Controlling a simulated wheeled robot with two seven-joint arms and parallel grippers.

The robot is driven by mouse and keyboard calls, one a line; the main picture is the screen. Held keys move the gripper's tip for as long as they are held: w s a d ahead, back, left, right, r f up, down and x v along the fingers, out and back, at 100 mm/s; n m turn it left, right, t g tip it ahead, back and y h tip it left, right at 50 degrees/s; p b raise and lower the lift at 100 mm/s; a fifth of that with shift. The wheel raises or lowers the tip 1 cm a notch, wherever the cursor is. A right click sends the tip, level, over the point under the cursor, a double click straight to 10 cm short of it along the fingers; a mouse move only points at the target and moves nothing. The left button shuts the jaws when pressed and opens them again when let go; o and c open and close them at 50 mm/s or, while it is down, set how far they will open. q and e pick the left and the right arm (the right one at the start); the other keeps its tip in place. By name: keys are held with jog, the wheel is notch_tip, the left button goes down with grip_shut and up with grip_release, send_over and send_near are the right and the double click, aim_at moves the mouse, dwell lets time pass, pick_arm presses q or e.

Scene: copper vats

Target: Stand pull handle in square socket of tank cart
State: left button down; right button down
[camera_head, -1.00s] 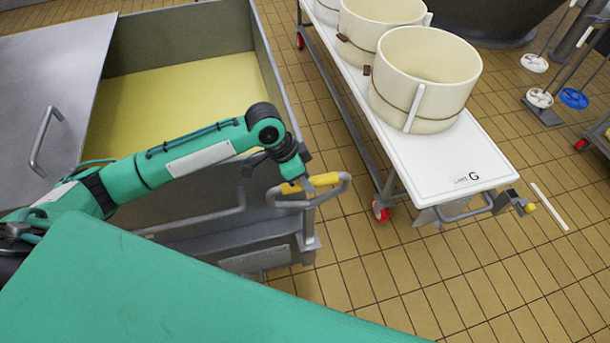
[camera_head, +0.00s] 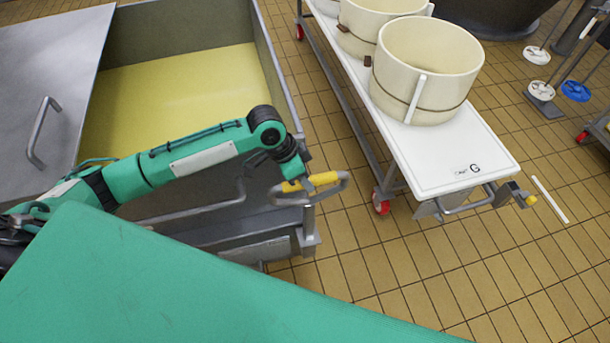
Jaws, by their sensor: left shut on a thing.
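The pull handle (camera_head: 324,179) is a grey metal loop with a yellow grip. My left gripper (camera_head: 296,185) comes down from above and is shut on the left part of the yellow grip. The handle is at the near right corner of a grey metal tank (camera_head: 277,65) holding pale yellow content. A short upright grey piece (camera_head: 309,221) shows under the loop at that corner. The square socket cannot be made out, and whether the handle's foot is in it or only above it cannot be told. My right gripper is not in view.
A white-topped cart (camera_head: 448,171) marked G, with red wheels and cream tubs (camera_head: 427,65), stands to the right across a tiled gap. A white strip (camera_head: 550,199) lies on the floor. Brushes with round heads (camera_head: 541,90) stand farther right. The floor at the lower right is clear.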

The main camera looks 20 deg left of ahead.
pick_arm(q)
jog(key=shift+r, duration=0.1)
jog(key=c, duration=1.1)
grip_release()
jog(key=b+v, duration=0.1)
jog(key=v, duration=1.2)
jog(key=shift+a+r+b, duration=0.1)
jog(key=shift+r+b, duration=0.25)
jog(key=shift+b, duration=0.05)
jog(key=shift+f, duration=0.1)
